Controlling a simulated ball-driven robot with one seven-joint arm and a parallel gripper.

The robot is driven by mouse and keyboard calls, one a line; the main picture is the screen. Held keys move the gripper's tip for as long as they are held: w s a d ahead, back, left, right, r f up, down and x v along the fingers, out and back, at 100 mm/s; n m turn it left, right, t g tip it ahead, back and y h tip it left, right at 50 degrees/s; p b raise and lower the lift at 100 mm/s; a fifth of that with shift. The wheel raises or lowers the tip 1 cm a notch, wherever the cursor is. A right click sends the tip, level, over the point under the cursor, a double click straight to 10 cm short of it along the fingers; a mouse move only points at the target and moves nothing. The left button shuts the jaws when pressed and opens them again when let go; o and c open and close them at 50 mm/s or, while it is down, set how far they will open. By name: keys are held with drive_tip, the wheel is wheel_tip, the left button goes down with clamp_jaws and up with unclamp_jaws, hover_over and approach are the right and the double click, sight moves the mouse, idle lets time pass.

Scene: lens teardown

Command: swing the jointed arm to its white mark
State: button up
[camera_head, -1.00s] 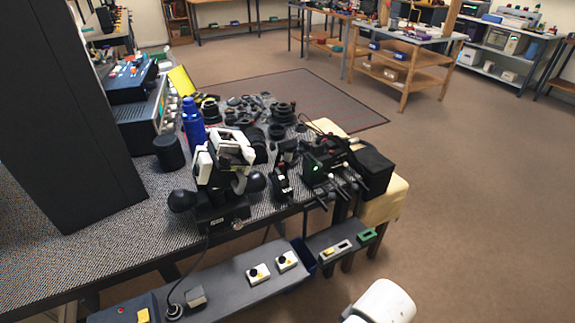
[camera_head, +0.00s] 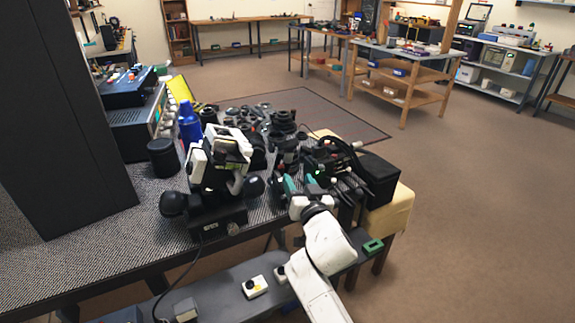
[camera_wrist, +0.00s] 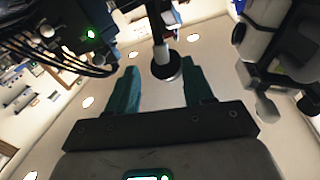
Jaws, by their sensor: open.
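My gripper (camera_head: 288,183) is at the front right of the workbench, among black equipment. In the wrist view its two teal fingers (camera_wrist: 163,85) stand wide apart with nothing clamped. A dark post with a pale band and a round black end (camera_wrist: 165,66) shows between and beyond the fingertips; it may be part of the jointed arm. I cannot tell whether the fingers touch it. A cluster of black jointed parts (camera_head: 338,150) lies right of my gripper in the head view. I cannot pick out the white mark for certain.
A black box with a green light and cables (camera_wrist: 62,28) is close on the left in the wrist view. A black-and-white device (camera_head: 222,160) stands left of my gripper, with a blue bottle (camera_head: 189,122) behind it. A black case (camera_head: 378,178) is on the right. Open floor lies beyond.

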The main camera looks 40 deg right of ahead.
sight(289, 164)
drive_tip(key=p+x, duration=0.1)
drive_tip(key=x, duration=0.9)
drive_tip(key=shift+w+d, duration=0.15)
drive_tip(key=shift+w, duration=0.1)
drive_tip(key=shift+c, duration=0.2)
clamp_jaws()
